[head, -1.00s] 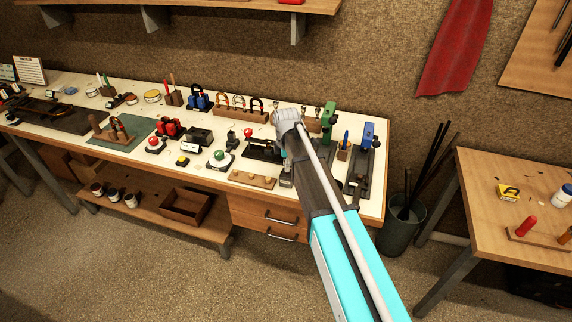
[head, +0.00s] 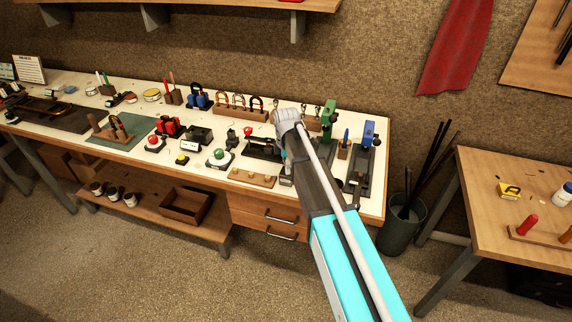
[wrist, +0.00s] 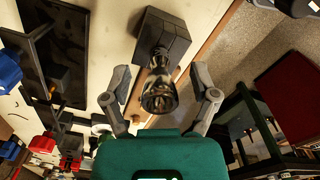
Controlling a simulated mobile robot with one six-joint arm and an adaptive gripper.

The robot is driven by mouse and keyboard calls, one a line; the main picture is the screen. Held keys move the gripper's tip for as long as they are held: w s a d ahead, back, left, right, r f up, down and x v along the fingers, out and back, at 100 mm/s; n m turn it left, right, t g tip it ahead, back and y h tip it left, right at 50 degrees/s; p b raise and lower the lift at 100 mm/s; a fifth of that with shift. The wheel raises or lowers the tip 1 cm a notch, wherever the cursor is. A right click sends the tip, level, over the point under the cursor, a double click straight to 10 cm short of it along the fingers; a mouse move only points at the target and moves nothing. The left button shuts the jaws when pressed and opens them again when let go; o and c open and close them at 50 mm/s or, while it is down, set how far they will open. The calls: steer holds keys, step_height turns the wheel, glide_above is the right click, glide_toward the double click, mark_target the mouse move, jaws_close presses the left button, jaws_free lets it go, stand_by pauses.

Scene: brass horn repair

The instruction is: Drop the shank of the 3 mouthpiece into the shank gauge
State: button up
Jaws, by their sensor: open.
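In the wrist view a shiny metal mouthpiece (wrist: 160,92) has its cup towards the camera and its narrow end at a dark grey block (wrist: 172,28), which looks like the shank gauge. The shank appears to be in the block; the cup hides how deep. My gripper (wrist: 160,97) is open, one finger on each side of the cup, with a visible gap on both sides. In the head view my arm hides the mouthpiece, and only part of the grey block (head: 286,181) shows beside it, near the bench's front edge.
A wooden block with holes (head: 252,178) lies left of the gauge. A black fixture (head: 264,149) stands behind it. Green (head: 328,113) and blue (head: 368,133) tools stand to the right. The bench's front edge (wrist: 212,45) runs close by the gauge.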

steer(key=shift+r, duration=0.2)
step_height(320, 180, up, 9)
steer(key=p, duration=0.9)
steer(key=w+d+r+p, duration=0.2)
steer(key=d, duration=0.3)
steer(key=w+d+r+p, duration=0.2)
steer(key=d+r+p, duration=0.1)
steer(key=d, duration=0.3)
steer(key=shift+p, duration=0.3)
steer(key=shift+s, duration=0.15)
stand_by(0.7)
steer(key=s+d+f+m+b, duration=0.1)
steer(key=s+f+m+b, duration=0.1)
steer(key=s+m, duration=0.4)
steer(key=s+d+f+m+b, duration=0.2)
steer(key=s+m, duration=0.5)
steer(key=s, duration=0.4)
steer(key=s+d+f+m+b, duration=0.1)
steer(key=s+f+m+b, duration=0.3)
steer(key=s+m, duration=0.2)
steer(key=shift+s+d+m, duration=0.25)
steer(key=shift+s+m, duration=0.05)
steer(key=shift+s, duration=1)
stand_by(0.6)
